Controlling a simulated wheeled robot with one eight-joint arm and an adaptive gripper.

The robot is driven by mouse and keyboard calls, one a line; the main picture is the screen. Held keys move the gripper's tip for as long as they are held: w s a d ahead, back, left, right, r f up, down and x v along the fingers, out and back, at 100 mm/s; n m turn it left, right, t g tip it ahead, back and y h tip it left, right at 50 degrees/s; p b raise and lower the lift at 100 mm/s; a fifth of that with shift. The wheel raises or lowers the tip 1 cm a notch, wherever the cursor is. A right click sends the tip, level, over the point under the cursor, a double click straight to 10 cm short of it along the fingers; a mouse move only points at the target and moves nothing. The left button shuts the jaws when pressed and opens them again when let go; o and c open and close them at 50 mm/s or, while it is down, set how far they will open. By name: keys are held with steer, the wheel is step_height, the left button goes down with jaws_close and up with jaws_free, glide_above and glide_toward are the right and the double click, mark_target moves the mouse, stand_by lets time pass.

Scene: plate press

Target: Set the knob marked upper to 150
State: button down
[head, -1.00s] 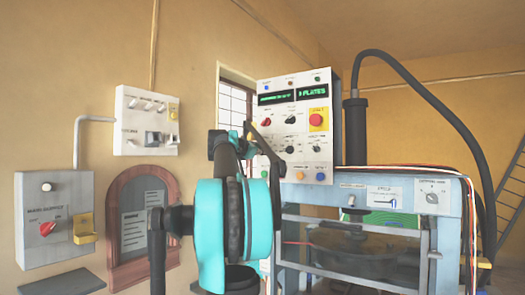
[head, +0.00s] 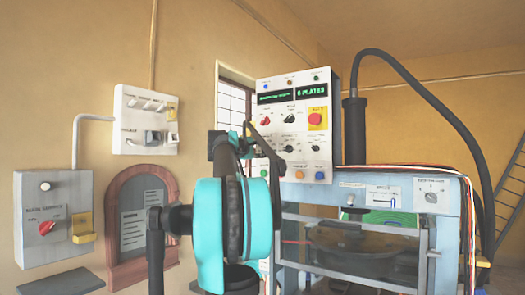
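The white control panel (head: 320,160) stands upright above the press and carries several small knobs. A red knob (head: 265,122) and a black knob (head: 289,119) sit in the row beside the red push button (head: 316,118). Another black knob (head: 288,148) sits lower down. The knob labels are too small to read, so I cannot tell which is marked upper, nor its setting. My arm, with turquoise joints, stands in front of the panel's left side. Its dark end, my gripper (head: 274,160), is by the panel's lower left; its fingers are not clear and contact cannot be told.
The blue-grey press frame (head: 455,240) stands at right, with a dial box (head: 432,192) on its upper front. A main supply box (head: 50,235) with a red knob and a white switch box (head: 146,120) hang on the left wall. A thick black hose (head: 440,108) arches at right.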

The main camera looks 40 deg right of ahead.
steer(key=shift+f+m, duration=0.15)
steer(key=shift+m, duration=2.15)
steer(key=c, duration=1.2)
jaws_free()
steer(key=shift+o, duration=0.2)
steer(key=v, duration=1.2)
